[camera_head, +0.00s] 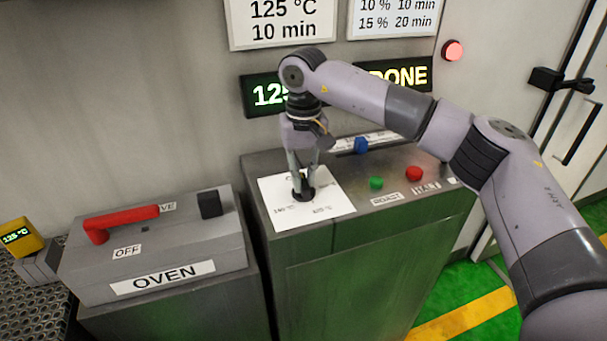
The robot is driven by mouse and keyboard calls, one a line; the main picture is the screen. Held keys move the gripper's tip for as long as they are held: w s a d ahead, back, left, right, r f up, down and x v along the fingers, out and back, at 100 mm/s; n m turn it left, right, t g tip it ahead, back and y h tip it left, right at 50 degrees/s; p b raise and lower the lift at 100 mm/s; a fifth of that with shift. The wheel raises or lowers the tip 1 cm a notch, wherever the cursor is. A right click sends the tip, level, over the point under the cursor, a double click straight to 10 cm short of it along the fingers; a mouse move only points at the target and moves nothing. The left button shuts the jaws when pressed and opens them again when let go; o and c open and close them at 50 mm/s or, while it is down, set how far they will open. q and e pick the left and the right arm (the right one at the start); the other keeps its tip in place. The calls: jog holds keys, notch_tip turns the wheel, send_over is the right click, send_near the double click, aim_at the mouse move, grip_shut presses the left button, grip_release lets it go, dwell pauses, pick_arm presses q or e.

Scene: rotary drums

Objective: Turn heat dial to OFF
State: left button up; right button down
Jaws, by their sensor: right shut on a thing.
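The heat dial is a small black knob (303,194) on a white dial plate (335,207) on top of the grey console (350,265). The plate carries small temperature labels, too small to read surely. My right gripper (302,186) points down at the dial and is shut on the knob. Its fingers hide part of the knob, so I cannot tell which mark it points to. A display (265,95) behind my wrist starts with "125", the rest hidden. My left gripper is not in view.
An oven box (200,255) with a red handle (120,222) and black knob (209,204) stands left. Green (376,183), red (414,174) and blue (361,145) controls lie right of the dial. A red lamp (453,51) is on the wall.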

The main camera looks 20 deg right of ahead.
aim_at(303, 180)
jog(key=shift+r+n, duration=0.1)
jog(key=shift+n, duration=0.4)
jog(key=c, duration=1.6)
grip_release()
jog(key=shift+o, duration=0.2)
notch_tip(303, 180, up, 12)
